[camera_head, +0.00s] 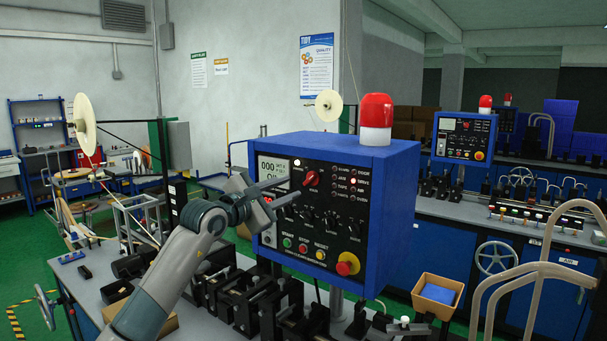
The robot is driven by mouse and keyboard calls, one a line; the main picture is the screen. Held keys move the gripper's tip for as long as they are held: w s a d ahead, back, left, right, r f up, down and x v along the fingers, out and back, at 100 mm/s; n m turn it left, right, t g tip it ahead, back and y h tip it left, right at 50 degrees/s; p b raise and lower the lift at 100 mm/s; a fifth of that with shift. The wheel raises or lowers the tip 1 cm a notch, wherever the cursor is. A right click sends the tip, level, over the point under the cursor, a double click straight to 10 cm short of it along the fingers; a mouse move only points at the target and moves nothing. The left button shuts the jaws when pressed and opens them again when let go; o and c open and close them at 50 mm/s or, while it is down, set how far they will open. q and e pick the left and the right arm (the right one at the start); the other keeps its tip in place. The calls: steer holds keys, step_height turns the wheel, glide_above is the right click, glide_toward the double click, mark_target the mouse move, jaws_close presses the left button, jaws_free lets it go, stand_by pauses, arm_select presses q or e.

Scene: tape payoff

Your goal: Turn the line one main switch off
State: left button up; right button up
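A blue control box (385,205) stands at the middle of the view, with a dark front panel. A red rotary knob (311,178) sits in the upper middle of that panel, its handle tilted. I cannot read a label that marks it as the line one main switch. My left gripper (293,187) is in front of the panel, just left of and below the red knob. Its two fingers point right and are apart, with nothing seen between them. Whether a fingertip touches the panel cannot be told. The gripper covers part of the panel's left side. My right gripper is out of view.
A red beacon (376,119) stands on the box. Black knobs (307,214), push buttons (304,248) and a red-and-yellow emergency stop (347,264) lie below the red knob. A second blue control box (464,137) stands behind right. Bent metal tubes (540,268) rise at right.

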mark_target(308, 181)
arm_select(q)
steer(key=p+x, duration=0.2)
steer(key=x, duration=0.4)
steer(key=shift+r+p, duration=0.15)
steer(key=shift+p, duration=0.25)
steer(key=shift+p+x, duration=0.3)
steer(key=shift+x, duration=0.45)
jaws_close()
